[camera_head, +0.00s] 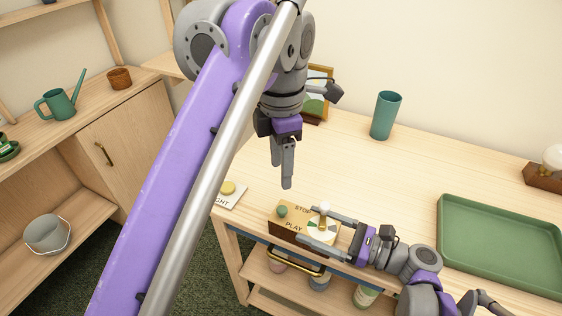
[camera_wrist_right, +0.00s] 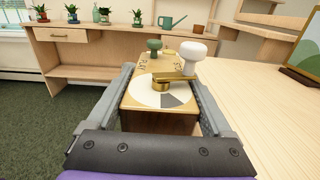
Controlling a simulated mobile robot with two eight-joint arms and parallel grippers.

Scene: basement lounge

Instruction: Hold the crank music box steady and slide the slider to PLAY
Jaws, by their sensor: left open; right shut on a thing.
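The crank music box (camera_head: 289,231) is a wooden box at the front edge of the table, with STOP and PLAY lettered on top. Its green slider knob (camera_head: 282,211) stands at the left end; its exact place between the two words is hard to tell. The white-knobbed crank (camera_head: 325,208) sits at the right end. My right gripper (camera_head: 318,227) is shut on the box, one finger along each long side; the box also shows between the fingers in the right wrist view (camera_wrist_right: 140,122). My left gripper (camera_head: 285,181) points down, open and empty, above and behind the box.
A card with a yellow button (camera_head: 228,188) lies left of the box. A green tray (camera_head: 499,215) lies to the right, and a teal cup (camera_head: 385,115) stands at the back. The middle tabletop is clear.

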